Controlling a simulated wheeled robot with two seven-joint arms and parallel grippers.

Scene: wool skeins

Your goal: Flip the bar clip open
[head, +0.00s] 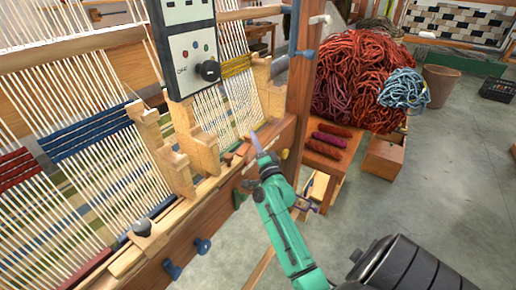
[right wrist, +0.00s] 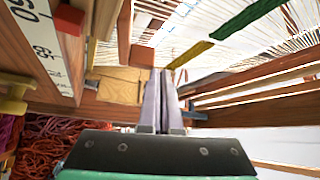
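My right gripper (head: 256,143) reaches up to the front wooden beam (head: 205,208) of the loom, near the beam's right end. In the right wrist view its two pale fingers (right wrist: 160,76) lie side by side, shut, with nothing visible between them. A small reddish-brown wooden piece (head: 238,151) sits on the beam just left of the fingertips; I cannot tell whether it is the bar clip. A small blue-grey piece (right wrist: 194,115) shows right of the fingers in the wrist view. I cannot clearly make out the bar clip or its state. My left gripper is not in view.
Upright wooden blocks (head: 198,150) stand along the loom beside the warp threads. A control panel (head: 193,60) hangs above. Blue knobs (head: 202,246) stick out of the beam's front. Red wool (head: 350,75) and rolled skeins (head: 332,139) lie behind right.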

